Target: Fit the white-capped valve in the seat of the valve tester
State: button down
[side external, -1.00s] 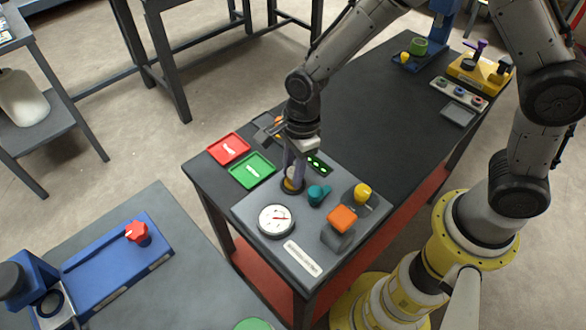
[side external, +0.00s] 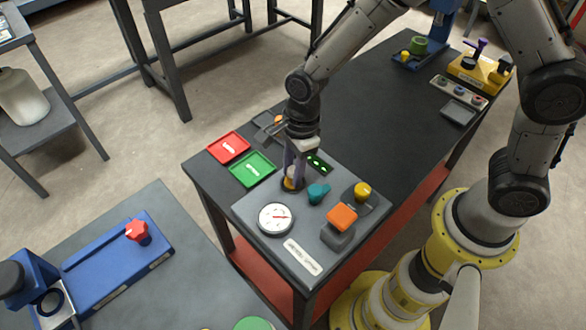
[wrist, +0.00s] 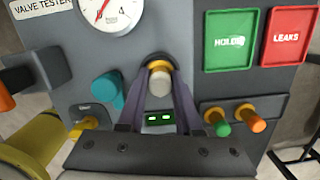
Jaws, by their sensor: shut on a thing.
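The white-capped valve (wrist: 160,83) is between the purple fingertips of my gripper (wrist: 163,92), which is shut on it. Its yellow-orange collar shows beyond the cap, at the dark round seat (wrist: 147,68) of the grey valve tester (wrist: 180,40). In the side external view my gripper (side external: 293,172) points down at the tester (side external: 315,225), and the valve (side external: 289,184) shows low between the fingers at the seat. The fingers and cap hide much of the seat, so I cannot tell how deep the valve sits.
A teal knob (side external: 318,193) stands close beside the seat. The pressure gauge (side external: 276,219), orange block (side external: 342,217) and yellow knob (side external: 362,191) are also on the tester. Green (side external: 253,169) and red (side external: 228,147) trays lie behind. Green-capped (wrist: 222,128) and orange-capped (wrist: 257,124) valves stand nearby.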

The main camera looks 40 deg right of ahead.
jog(key=c, duration=0.5)
grip_release()
jog(key=shift+r, duration=3.25)
